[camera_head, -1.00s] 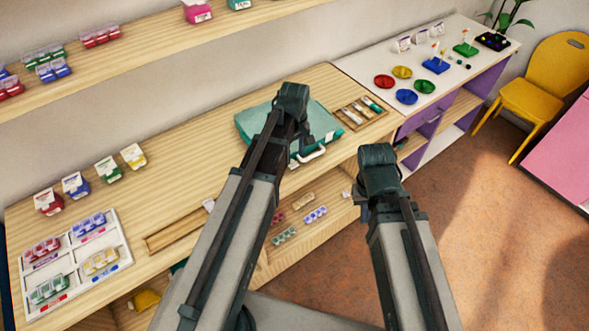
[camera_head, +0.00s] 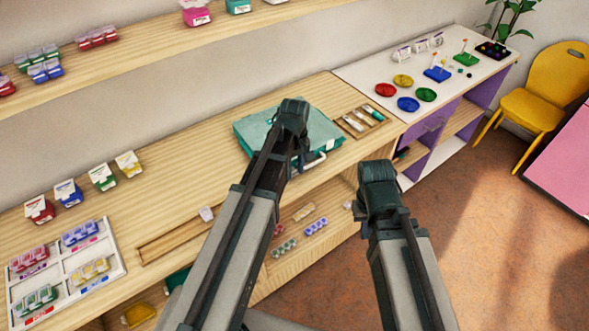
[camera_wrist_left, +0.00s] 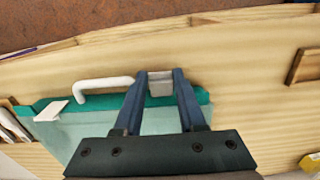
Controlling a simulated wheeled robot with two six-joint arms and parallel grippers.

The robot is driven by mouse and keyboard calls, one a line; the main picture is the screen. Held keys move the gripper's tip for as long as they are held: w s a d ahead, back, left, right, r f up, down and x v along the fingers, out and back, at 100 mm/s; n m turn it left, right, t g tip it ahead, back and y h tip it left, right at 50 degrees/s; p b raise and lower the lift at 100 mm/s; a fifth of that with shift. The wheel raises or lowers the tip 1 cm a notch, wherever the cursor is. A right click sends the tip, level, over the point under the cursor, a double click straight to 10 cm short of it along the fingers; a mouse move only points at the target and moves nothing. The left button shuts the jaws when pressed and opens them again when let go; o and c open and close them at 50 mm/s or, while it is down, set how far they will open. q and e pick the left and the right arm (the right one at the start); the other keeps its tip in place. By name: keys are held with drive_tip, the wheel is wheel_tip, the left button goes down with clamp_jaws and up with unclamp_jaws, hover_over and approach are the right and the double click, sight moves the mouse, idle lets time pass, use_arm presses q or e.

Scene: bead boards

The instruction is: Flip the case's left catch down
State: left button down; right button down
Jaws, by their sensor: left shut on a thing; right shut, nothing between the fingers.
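The teal case (camera_head: 258,130) lies shut on the wooden counter, its white handle (camera_head: 318,163) at the near edge. In the left wrist view the lid (camera_wrist_left: 85,140) and handle (camera_wrist_left: 103,85) show. My left gripper (camera_wrist_left: 160,80) is shut on the white left catch (camera_wrist_left: 160,88) at the case's front edge. Whether this catch is up or down is unclear. The other white catch (camera_wrist_left: 50,111) lies over the lid beyond the handle. In the head view my left arm hides the left catch. My right gripper (camera_head: 363,207) is away from the case, right of it and nearer; its fingertips are barely visible.
An open wooden tray (camera_head: 376,109) with small tools stands just right of the case. Coloured boards stand on the white table (camera_head: 350,70) beyond. Bead boxes and a white sorting tray (camera_head: 118,268) are far left. Bare counter (camera_head: 190,160) lies left of the case.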

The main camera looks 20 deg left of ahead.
use_arm(q)
drive_tip(key=shift+s+d+f+t+y+b, duration=0.25)
drive_tip(key=shift+s+f+t+y+b, duration=0.1)
drive_tip(key=shift+f+t+y+b, duration=0.25)
drive_tip(key=shift+t+y+b, duration=0.4)
drive_tip(key=shift+y, duration=0.1)
drive_tip(key=shift+w, duration=0.1)
drive_tip(key=c, duration=0.8)
unclamp_jaws()
drive_tip(key=shift+o, duration=0.2)
drive_tip(key=shift+r, duration=0.2)
drive_tip(key=p+v, duration=1.3)
drive_tip(key=shift+d+r, duration=0.15)
drive_tip(key=shift+r, duration=0.1)
